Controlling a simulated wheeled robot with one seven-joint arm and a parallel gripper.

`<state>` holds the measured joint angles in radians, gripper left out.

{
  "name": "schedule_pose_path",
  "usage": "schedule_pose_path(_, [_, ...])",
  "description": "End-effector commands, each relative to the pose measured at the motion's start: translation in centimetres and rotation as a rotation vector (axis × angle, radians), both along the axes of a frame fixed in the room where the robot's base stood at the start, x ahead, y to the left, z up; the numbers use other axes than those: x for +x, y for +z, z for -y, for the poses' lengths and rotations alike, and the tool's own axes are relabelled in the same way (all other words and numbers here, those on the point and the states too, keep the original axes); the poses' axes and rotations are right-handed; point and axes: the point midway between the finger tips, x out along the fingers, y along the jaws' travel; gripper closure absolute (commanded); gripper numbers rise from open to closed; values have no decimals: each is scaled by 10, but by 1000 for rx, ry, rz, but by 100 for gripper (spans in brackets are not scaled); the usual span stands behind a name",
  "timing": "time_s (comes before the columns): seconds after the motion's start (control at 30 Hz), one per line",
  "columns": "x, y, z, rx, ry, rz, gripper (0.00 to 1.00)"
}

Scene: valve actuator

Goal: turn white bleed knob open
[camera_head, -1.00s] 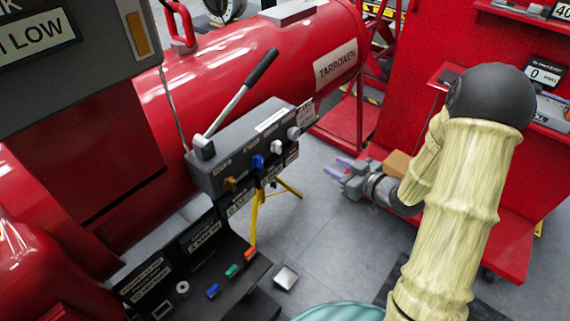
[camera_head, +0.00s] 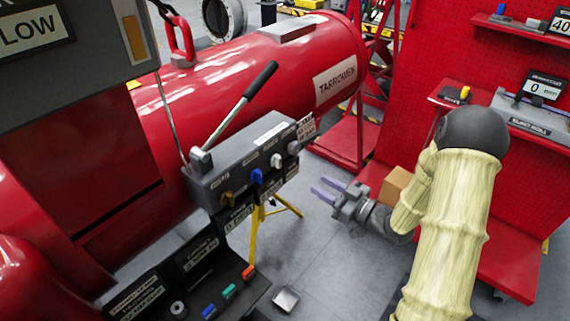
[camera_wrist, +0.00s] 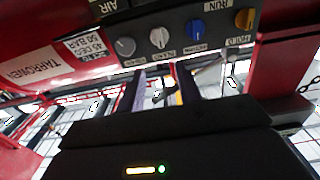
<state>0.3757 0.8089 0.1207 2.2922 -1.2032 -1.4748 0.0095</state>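The white bleed knob (camera_head: 277,161) is on the sloping face of the grey control box (camera_head: 230,170), between a blue knob (camera_head: 257,176) and a grey knob (camera_head: 294,147). In the wrist view the white knob (camera_wrist: 159,37) is above the gap between my fingers, with a label under it. My gripper (camera_head: 318,185) is open and empty, its two purple fingers apart and pointing left toward the box. It is to the right of the knob and not touching it. In the wrist view my fingers (camera_wrist: 160,72) stand below the row of knobs.
An orange-brown knob (camera_head: 228,198) is at the row's left end. A long lever (camera_head: 245,95) rises from the box top. A yellow tripod (camera_head: 256,225) stands below. A cardboard box (camera_head: 395,186) sits close to my wrist. Open floor lies under my gripper.

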Motion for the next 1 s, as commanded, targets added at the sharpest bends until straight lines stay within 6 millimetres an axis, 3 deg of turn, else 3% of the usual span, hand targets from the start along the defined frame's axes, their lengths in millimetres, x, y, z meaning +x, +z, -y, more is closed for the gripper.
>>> schedule_pose_path(0.63, [70,1,-92,0,3,0,65])
schedule_pose_path(0.8, [83,0,-107,0,1,0,65])
schedule_pose_path(1.0, [87,0,-111,0,-1,-1,65])
